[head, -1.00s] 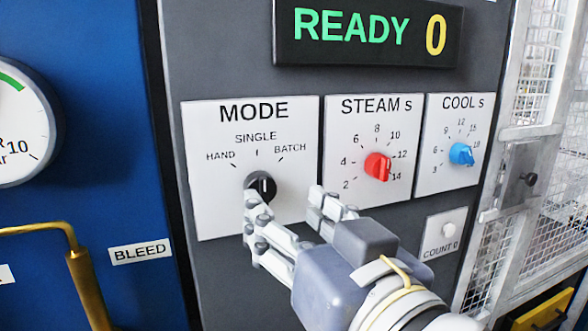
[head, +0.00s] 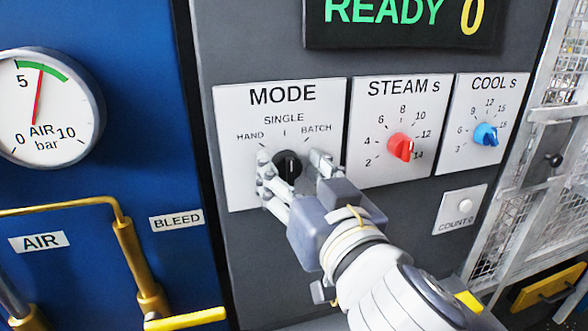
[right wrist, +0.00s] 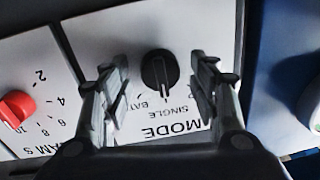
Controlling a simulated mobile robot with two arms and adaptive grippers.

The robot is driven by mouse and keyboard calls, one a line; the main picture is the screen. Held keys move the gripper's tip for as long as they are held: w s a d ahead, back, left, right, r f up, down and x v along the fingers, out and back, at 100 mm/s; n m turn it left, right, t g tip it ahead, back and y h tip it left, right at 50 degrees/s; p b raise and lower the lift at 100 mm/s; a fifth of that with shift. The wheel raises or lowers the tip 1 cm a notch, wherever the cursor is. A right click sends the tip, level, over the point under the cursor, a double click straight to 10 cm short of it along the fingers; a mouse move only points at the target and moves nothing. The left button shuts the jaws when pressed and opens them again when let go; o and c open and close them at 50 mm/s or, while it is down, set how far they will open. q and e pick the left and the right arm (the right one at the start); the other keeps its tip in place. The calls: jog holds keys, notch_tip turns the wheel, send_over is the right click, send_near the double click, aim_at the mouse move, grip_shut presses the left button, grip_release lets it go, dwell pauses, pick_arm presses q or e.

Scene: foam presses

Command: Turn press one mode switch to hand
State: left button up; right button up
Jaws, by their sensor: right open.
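The mode switch (head: 287,166) is a black knob on the white MODE plate (head: 240,185), with HAND, SINGLE and BATCH marked above it. Its pointer appears to face SINGLE. In the right wrist view the knob (right wrist: 158,70) shows upside down between the fingers, with a gap on both sides. My right gripper (head: 292,163) is open, one finger on each side of the knob. The fingers hide part of the plate and, in the right wrist view, part of the HAND and BATCH labels. My left gripper is not in view.
To the right are the red STEAM knob (head: 401,146), the blue COOL knob (head: 486,134) and the white COUNT button (head: 463,207). A display (head: 400,20) reads READY 0. Left are an air gauge (head: 45,105) and brass pipework (head: 130,255). A mesh guard (head: 540,180) stands at right.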

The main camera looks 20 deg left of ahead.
jog(key=c, duration=1.1)
jog(key=shift+o, duration=0.2)
jog(key=shift+r, duration=0.1)
jog(key=n+p, duration=0.2)
jog(key=n, duration=0.2)
jog(key=shift+r, duration=0.15)
jog(key=shift+a+n+h+p, duration=0.1)
jog(key=shift+n+h+p, duration=0.2)
jog(key=shift+n+p, duration=1.35)
jog(key=shift+n+b, duration=0.7)
jog(key=shift+n, duration=0.05)
jog(key=o, duration=1.1)
jog(key=shift+c, duration=0.2)
